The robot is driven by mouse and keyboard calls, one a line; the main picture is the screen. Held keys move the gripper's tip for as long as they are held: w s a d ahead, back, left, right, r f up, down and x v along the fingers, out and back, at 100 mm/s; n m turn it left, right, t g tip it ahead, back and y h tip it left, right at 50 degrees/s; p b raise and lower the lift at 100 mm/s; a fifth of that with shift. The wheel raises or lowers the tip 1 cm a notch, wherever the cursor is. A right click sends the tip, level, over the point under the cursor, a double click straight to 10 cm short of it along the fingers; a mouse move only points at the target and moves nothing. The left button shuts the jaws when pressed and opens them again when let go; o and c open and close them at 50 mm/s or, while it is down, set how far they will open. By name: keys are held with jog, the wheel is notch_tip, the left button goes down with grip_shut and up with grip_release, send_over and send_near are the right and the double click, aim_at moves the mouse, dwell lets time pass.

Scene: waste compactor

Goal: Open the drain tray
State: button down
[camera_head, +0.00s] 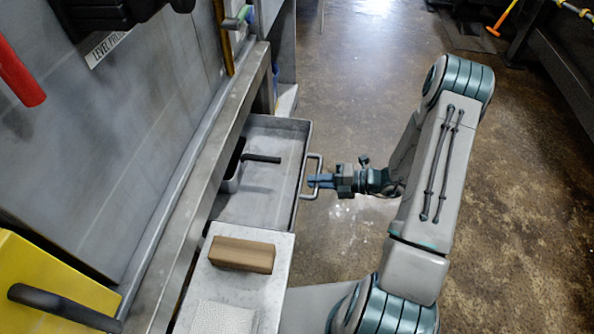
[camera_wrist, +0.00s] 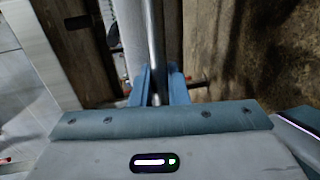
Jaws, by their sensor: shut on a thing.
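The drain tray (camera_head: 262,200) is a grey metal drawer pulled out from under the compactor's front ledge, so its inside shows in the head view. A U-shaped metal handle (camera_head: 317,163) stands on its outer right wall. My gripper (camera_head: 315,181) is at this handle, with its blue fingers shut around the bar. In the wrist view, the bar of the handle (camera_wrist: 155,45) runs down between the two fingers (camera_wrist: 158,88). A small dark-handled container (camera_head: 232,178) is inside the tray, near its left side.
A pale side surface (camera_head: 250,290) in front of the tray carries a brown block (camera_head: 241,254) and a light cloth. A yellow box (camera_head: 45,290) with a black handle stands at lower left. The concrete floor (camera_head: 345,235) right of the tray is open around my arm.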

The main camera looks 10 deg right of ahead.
jog(key=f+p+v, duration=0.2)
jog(key=f+v, duration=0.1)
jog(key=v, duration=1.2)
jog(key=shift+s+d+f, duration=0.15)
jog(key=shift+s+d, duration=0.1)
jog(key=shift+d, duration=0.45)
jog(key=c, duration=1.5)
grip_release()
jog(key=p+v, duration=0.1)
jog(key=v, duration=1.2)
jog(key=shift+s+d, duration=0.2)
jog(key=shift+d, duration=0.2)
